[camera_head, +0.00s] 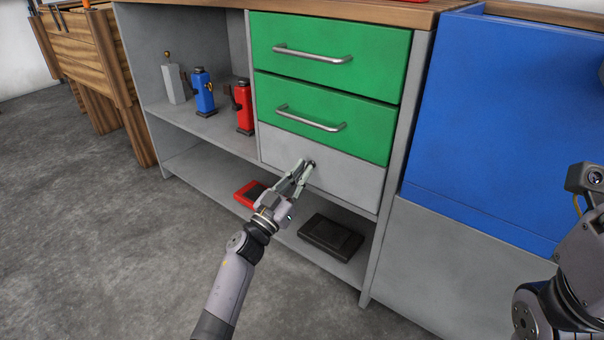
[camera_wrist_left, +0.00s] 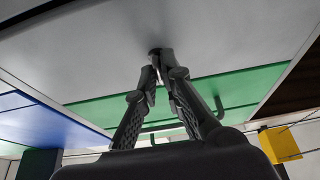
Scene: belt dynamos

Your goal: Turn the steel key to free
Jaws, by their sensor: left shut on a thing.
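The steel key (camera_head: 312,163) shows only as a small dark bit at the upper part of the plain grey panel, below the two green drawers. In the left wrist view the key's dark round end (camera_wrist_left: 160,52) stands against the grey panel, just beyond my fingertips. My left gripper (camera_head: 304,171) reaches up to it from the front, and its fingers are shut on it. The fingers hide most of the key, so I cannot tell how far it is turned. My right arm is at the right edge; its gripper is out of view.
Green drawers (camera_head: 326,50) with steel bar handles are above the panel. A red case (camera_head: 246,193) and a black case (camera_head: 331,237) lie on the bottom shelf below. Blue (camera_head: 203,91) and red (camera_head: 243,106) bottle-like items stand left. A large blue panel (camera_head: 510,110) is right.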

